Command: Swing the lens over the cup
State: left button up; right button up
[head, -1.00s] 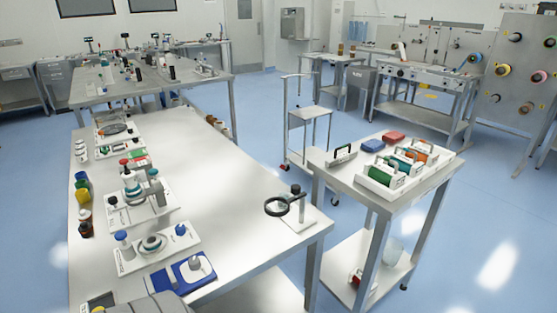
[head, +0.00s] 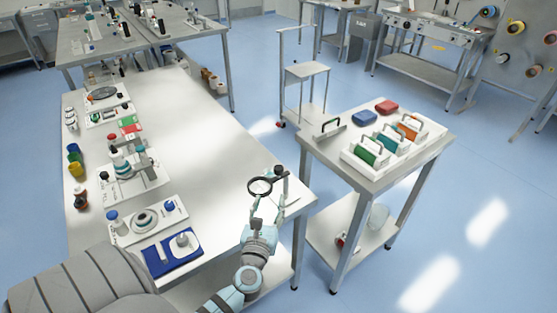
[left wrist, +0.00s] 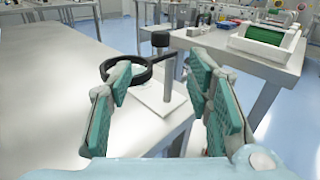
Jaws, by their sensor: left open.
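The lens (head: 250,188) is a black ring on a short arm from a dark-topped post (left wrist: 167,82), near the table's front right corner. In the left wrist view the ring (left wrist: 142,58) is left of the post, partly covered by my left fingertip. My left gripper (head: 266,204) is open and empty, just in front of the lens; its teal pads (left wrist: 160,85) stand on either side of the post in that view. I cannot tell whether they touch the ring. I cannot make out a cup under the lens. My right gripper is not in view.
The long table (head: 215,160) has a clear middle. Along its left side stand a blue tray (head: 160,262), fixtures and coloured cups (head: 74,168). A side table (head: 345,160) with a rack of coloured rolls (head: 368,155) stands to the right across a narrow gap.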

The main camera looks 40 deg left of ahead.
aim_at(279, 167)
pick_arm(q)
jog(key=shift+m, duration=0.3)
jog(key=x, duration=0.5)
jog(key=b+x, duration=0.1)
jog(key=x, duration=0.8)
jog(key=shift+w+a+r+b, duration=0.15)
jog(key=shift+w+r+b, duration=0.15)
jog(key=shift+r+b, duration=0.05)
jog(key=shift+c, duration=0.3)
grip_shut()
